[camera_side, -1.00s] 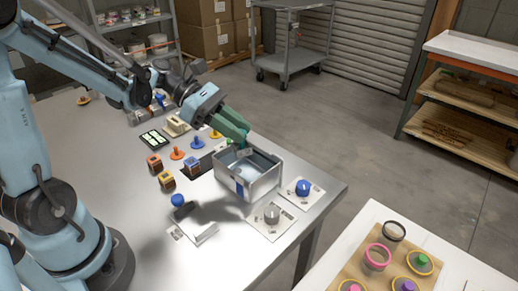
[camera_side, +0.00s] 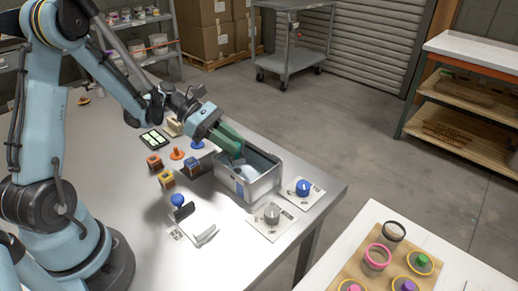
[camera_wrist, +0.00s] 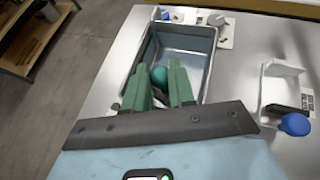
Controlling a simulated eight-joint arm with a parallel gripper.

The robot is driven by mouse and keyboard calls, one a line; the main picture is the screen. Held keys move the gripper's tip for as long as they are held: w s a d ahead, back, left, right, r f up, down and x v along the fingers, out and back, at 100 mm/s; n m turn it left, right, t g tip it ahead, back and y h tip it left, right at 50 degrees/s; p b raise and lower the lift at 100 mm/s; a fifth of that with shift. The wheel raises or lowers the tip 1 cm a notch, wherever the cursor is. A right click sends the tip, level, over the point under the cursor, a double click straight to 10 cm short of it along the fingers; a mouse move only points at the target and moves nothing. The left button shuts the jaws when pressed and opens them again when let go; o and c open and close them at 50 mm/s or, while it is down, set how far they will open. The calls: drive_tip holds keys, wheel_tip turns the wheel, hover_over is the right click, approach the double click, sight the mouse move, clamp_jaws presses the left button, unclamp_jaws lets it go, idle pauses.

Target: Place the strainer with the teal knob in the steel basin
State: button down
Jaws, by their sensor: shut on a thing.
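The teal knob (camera_wrist: 159,76) of the strainer shows between the two green fingers of my gripper (camera_wrist: 162,85) in the wrist view. My gripper is shut on the strainer; its lower part is mostly hidden by the fingers. The open steel basin (camera_side: 266,190) stands near the table's right edge in the side view, with a blue patch on its front. My gripper (camera_side: 237,156) is at the basin's left end, its fingertips at or over the rim. The basin's bare floor shows in the wrist view (camera_wrist: 185,62). I cannot tell whether the strainer touches the basin.
A plate with a blue knob (camera_side: 302,188) and one with a grey knob (camera_side: 271,214) lie beside the basin. A blue-knobbed piece (camera_side: 179,204) and a white holder (camera_side: 205,236) stand in front. Small coloured blocks (camera_side: 166,178) are to the left.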

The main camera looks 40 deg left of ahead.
drive_tip(key=shift+f, duration=0.6)
drive_tip(key=c, duration=0.9)
unclamp_jaws()
drive_tip(key=shift+c, duration=0.2)
drive_tip(key=shift+r, duration=0.1)
